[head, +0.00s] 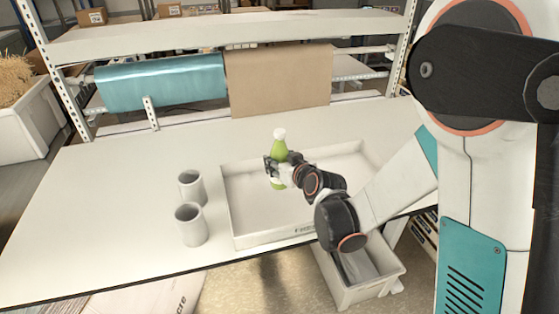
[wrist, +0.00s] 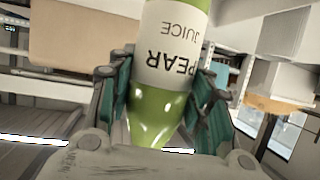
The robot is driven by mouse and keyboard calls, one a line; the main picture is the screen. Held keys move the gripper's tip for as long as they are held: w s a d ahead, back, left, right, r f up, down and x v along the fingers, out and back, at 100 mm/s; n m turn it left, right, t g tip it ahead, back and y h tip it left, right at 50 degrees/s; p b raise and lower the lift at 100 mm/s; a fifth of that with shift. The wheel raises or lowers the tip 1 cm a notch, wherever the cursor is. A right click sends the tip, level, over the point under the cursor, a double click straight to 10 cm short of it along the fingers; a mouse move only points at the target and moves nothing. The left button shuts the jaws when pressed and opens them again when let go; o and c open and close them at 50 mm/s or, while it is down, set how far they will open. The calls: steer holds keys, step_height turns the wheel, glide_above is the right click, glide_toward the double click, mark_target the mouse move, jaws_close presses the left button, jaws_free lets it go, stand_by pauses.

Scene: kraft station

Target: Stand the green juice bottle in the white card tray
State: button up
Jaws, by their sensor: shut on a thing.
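The green juice bottle (head: 279,149) has a white cap and is upright in the head view. My gripper (head: 273,168) is shut on it from the right side. In the wrist view the bottle (wrist: 168,75) shows a pale label reading "PEAR JUICE", between the two fingers of my gripper (wrist: 165,105). The white card tray (head: 238,240) lies on the table, and the bottle is over its back left part in the head view. My gripper hides part of the bottle, and I cannot tell whether its base touches the tray floor.
A teal roll (head: 160,81) and a brown paper roll (head: 280,80) hang behind the table. A white bin (head: 362,290) stands below the front edge.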

steer(key=shift+f, duration=0.2)
stand_by(0.3)
steer(key=shift+f+b, duration=4.9)
steer(key=shift+b, duration=0.05)
steer(key=o, duration=1.5)
steer(key=shift+r+p, duration=4.35)
steer(key=shift+r, duration=2.2)
